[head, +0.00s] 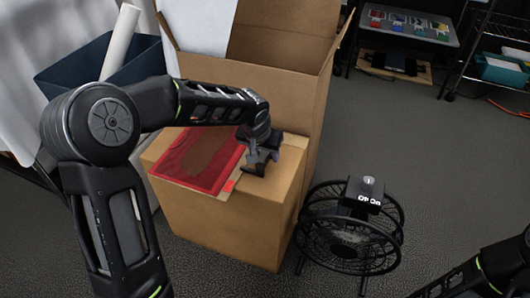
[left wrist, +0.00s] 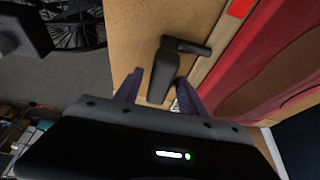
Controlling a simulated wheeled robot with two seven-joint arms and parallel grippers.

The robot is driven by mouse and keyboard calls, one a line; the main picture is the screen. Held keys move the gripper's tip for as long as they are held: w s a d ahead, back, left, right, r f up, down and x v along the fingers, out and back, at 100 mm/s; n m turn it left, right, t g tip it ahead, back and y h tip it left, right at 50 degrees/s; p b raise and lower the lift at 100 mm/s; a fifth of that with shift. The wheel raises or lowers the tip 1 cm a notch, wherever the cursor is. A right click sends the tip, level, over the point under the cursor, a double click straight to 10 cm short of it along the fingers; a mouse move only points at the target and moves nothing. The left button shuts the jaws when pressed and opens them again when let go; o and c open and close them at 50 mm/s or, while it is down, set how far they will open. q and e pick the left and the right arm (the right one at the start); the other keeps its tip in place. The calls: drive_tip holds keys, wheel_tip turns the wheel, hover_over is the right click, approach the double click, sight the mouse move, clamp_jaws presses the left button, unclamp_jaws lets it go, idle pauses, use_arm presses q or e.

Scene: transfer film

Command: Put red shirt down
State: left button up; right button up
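The red shirt (head: 203,160) lies flat on top of a cardboard box, with a brownish film-like patch on it. It also shows at the right of the left wrist view (left wrist: 262,62). A small black handle (left wrist: 168,68) stands beside the red shirt, near the box edge. My left gripper (head: 262,160) is low over the box top, right of the shirt. In the left wrist view its fingers (left wrist: 157,86) are apart, on either side of the black handle, with a gap visible on the left. My right gripper is out of view.
The cardboard box (head: 232,225) has a taller open carton (head: 285,75) behind it. A black wire fan-like reel (head: 345,235) stands on the floor to the right. A dark blue bin (head: 75,72) is at the left. The floor at right is mostly free.

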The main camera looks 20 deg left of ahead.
use_arm(q)
drive_tip(key=shift+s+r+p, duration=0.1)
drive_tip(key=shift+r+p, duration=0.2)
drive_tip(key=shift+r, duration=0.15)
drive_tip(key=p+v, duration=0.3)
drive_tip(key=v, duration=0.8)
drive_tip(key=shift+o, duration=0.2)
drive_tip(key=shift+r, duration=0.15)
